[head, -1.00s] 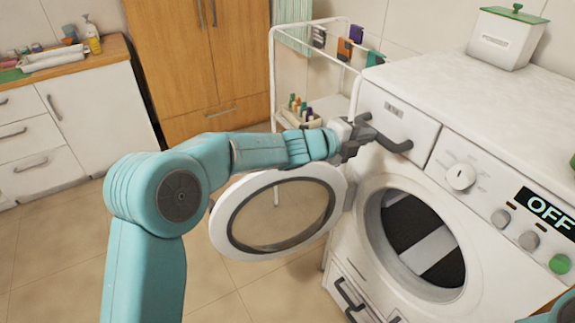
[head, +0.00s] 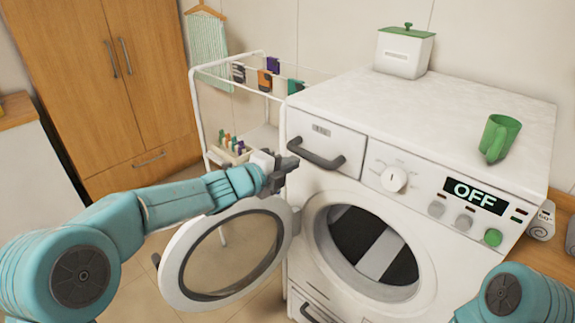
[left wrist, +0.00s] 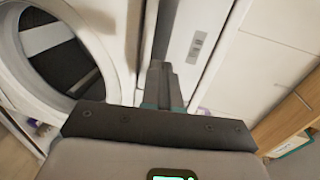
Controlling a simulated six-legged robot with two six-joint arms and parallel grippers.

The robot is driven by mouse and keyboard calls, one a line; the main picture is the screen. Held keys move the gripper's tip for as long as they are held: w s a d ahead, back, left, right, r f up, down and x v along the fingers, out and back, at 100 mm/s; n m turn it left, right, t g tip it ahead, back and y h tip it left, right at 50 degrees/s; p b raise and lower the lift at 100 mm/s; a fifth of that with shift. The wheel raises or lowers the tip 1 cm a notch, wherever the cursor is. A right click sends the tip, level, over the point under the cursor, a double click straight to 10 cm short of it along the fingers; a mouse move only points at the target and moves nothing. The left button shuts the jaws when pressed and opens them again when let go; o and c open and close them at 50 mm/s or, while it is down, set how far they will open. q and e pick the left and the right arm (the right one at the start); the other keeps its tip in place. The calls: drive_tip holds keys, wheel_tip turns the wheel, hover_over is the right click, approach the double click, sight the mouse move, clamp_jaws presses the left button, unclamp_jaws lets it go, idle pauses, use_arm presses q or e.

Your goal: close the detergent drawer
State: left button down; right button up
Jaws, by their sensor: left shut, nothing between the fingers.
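The detergent drawer (head: 335,135) is at the upper left of the white washing machine's front. Its dark bar handle (head: 316,154) faces me. The drawer front looks about level with the panel beside it; a small gap cannot be ruled out. My left gripper (head: 288,168) is shut and empty, just left of and slightly below the handle, seemingly apart from it. In the left wrist view, the shut fingers (left wrist: 162,85) point toward the machine's front, with a pale labelled panel (left wrist: 192,50) beside them. My right gripper is out of view; only part of the right arm shows.
The round washer door (head: 172,265) hangs open below my left arm. A drying rack (head: 195,105) stands left of the machine. A green cup (head: 500,138) and a green-lidded box (head: 404,52) are on the machine top. The display (head: 475,194) reads OFF.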

use_arm(q)
drive_tip(key=b+v, duration=0.2)
drive_tip(key=v, duration=0.9)
wheel_tip(320, 180, down, 16)
drive_tip(key=n+g+y, duration=0.1)
drive_tip(key=n+g, duration=0.1)
drive_tip(key=n, duration=0.1)
drive_tip(key=s+f+n+g+y, duration=0.15)
drive_tip(key=s+f+n, duration=0.3)
drive_tip(key=f, duration=0.45)
drive_tip(key=s+f+n+g+y, duration=0.1)
drive_tip(key=s+f+n+g, duration=0.1)
drive_tip(key=s+f+n, duration=0.5)
drive_tip(key=s+f+n+g+y, duration=0.1)
drive_tip(key=s+f+n+g, duration=0.2)
drive_tip(key=s+f+n, duration=0.3)
drive_tip(key=s+f+n+g+y, duration=0.1)
drive_tip(key=s+f+n+g, duration=0.2)
drive_tip(key=s+f+n, duration=0.4)
drive_tip(key=s, duration=0.6)
drive_tip(key=shift+s+a, duration=0.25)
drive_tip(key=shift+s, duration=0.1)
